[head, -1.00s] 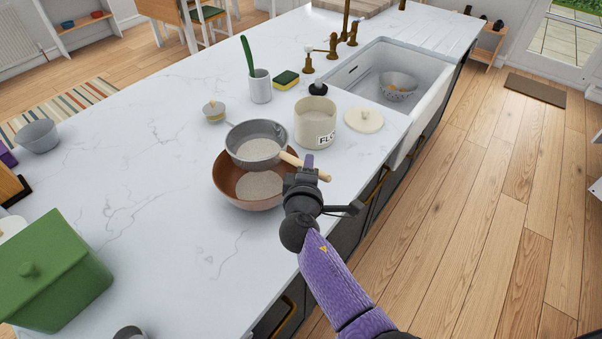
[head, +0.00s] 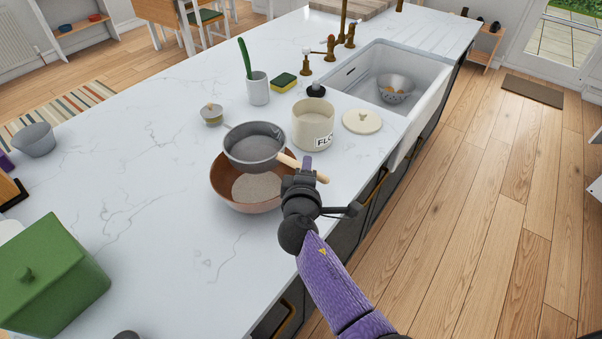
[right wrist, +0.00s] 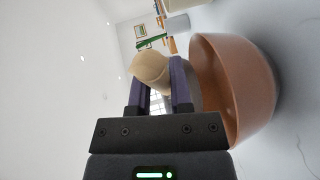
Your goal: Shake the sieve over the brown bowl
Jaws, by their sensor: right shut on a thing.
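The grey sieve (head: 254,146) with a wooden handle (head: 316,172) is held above the far part of the brown bowl (head: 222,184). No flour shows in the sieve. A pale heap of flour (head: 257,187) lies in the bowl. My right gripper (head: 306,168) is shut on the sieve's handle, to the right of the bowl. In the right wrist view the handle's end (right wrist: 152,70) sits between the purple fingers, with the bowl (right wrist: 237,85) beside it. My left gripper is not in view.
The flour canister (head: 312,124) stands open behind the sieve, with its lid (head: 362,121) beside it. A green box (head: 55,275) is at front left.

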